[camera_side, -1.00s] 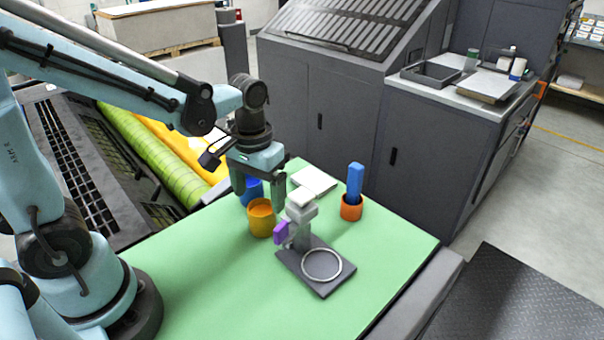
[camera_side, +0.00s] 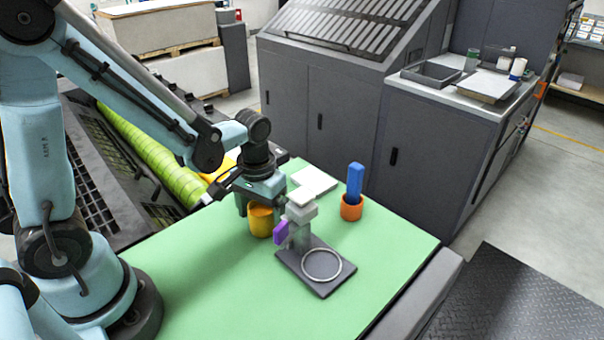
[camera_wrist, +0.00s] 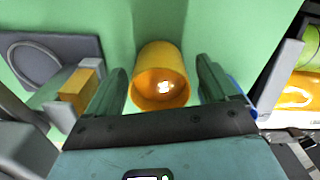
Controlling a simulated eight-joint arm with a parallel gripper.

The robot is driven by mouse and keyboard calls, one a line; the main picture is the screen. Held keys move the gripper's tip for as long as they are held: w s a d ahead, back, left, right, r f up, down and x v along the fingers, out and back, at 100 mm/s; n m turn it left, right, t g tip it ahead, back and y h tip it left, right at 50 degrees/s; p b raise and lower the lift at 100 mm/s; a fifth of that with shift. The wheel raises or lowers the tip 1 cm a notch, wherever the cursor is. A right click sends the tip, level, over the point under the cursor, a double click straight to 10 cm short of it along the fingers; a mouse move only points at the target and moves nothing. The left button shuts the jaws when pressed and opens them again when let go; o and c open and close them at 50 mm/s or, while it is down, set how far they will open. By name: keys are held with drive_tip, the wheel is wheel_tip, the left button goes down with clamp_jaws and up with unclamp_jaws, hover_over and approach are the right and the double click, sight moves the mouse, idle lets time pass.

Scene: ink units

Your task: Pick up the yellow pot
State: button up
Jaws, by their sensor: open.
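The yellow pot (camera_side: 261,221) stands upright on the green table top, left of a grey stand. In the wrist view the yellow pot (camera_wrist: 160,76) lies between the two fingers, its open mouth toward the camera and a bright glint inside. My gripper (camera_wrist: 162,88) is open, with one finger on each side of the pot and green surface showing in the gaps. In the side view my gripper (camera_side: 262,205) is low at the pot, and its body covers part of the pot's top. The blue pot is mostly hidden; a small blue edge (camera_wrist: 240,112) shows beside the right finger.
A grey stand (camera_side: 299,228) with a purple part and a ringed dark base (camera_side: 322,268) is close on the right. Farther right is an orange cup (camera_side: 352,208) holding a blue block (camera_side: 355,182). A white pad (camera_side: 313,181) lies behind. The front table area is clear.

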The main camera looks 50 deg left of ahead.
drive_tip(key=c, duration=1.5)
drive_tip(key=shift+c, duration=0.2)
drive_tip(key=shift+r, duration=0.15)
